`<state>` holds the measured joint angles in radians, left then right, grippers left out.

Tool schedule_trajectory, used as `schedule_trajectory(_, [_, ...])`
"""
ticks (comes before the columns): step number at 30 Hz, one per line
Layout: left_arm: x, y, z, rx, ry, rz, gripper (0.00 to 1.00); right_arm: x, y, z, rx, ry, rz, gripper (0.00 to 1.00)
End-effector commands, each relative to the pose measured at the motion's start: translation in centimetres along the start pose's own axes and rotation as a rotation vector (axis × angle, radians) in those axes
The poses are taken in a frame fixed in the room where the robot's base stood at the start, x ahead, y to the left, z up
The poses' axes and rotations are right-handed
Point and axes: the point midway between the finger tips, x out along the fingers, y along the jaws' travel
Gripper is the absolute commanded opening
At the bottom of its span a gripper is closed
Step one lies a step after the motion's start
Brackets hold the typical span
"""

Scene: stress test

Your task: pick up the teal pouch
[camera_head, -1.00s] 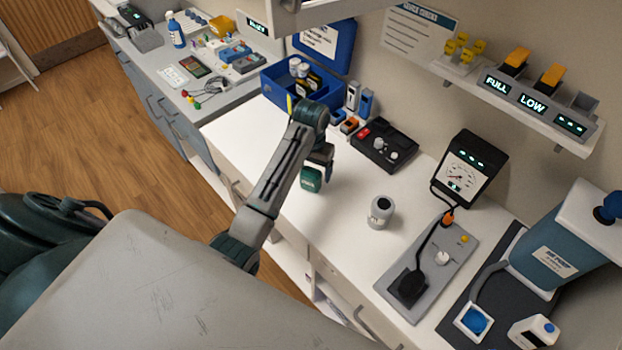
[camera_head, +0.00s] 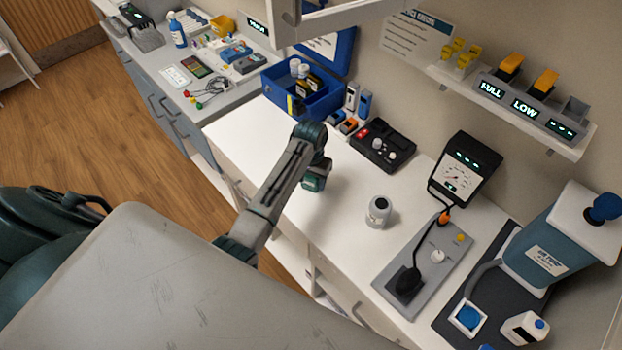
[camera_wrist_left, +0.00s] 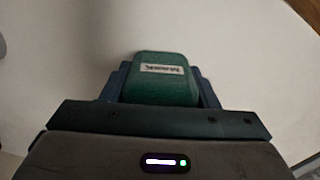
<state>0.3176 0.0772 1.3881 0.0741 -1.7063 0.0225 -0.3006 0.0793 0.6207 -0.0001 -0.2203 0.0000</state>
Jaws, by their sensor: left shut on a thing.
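The teal pouch (camera_head: 316,178) is at the end of my left arm, over the white counter (camera_head: 345,215). In the left wrist view the teal pouch (camera_wrist_left: 164,82) sits between the two fingers and has a pale label with dark lettering. My left gripper (camera_head: 318,168) is shut on it, with a finger on each side in the left wrist view (camera_wrist_left: 164,88). I cannot tell how far the pouch is above the counter. My right gripper is not in view.
A blue bin (camera_head: 302,95) with bottles stands behind the arm. A black control box (camera_head: 383,146), a small white-grey canister (camera_head: 378,211) and a grey panel (camera_head: 425,268) stand to the right. An open cabinet edge (camera_head: 350,18) hangs above. The counter around the pouch is clear.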

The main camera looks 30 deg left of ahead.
Motion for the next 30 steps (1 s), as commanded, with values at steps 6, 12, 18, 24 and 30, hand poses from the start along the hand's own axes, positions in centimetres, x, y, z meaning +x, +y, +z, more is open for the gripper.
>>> schedule_trajectory(6, [-0.1,0.0,-0.1,0.0,0.001,0.0,0.27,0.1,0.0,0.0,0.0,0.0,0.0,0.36])
schedule_trajectory(12, [-1.2,0.0,-0.1,0.0,0.004,0.0,0.27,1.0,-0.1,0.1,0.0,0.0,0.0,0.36])
schedule_trajectory(18, [-3.2,-0.1,1.1,-0.001,0.001,-0.001,0.27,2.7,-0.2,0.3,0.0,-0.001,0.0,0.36])
schedule_trajectory(24, [-3.6,-0.4,5.7,0.001,0.001,-0.001,0.27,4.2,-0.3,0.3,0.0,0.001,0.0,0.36])
schedule_trajectory(30, [-4.7,-0.8,10.9,0.001,-0.002,-0.002,0.27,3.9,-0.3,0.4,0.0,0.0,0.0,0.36])
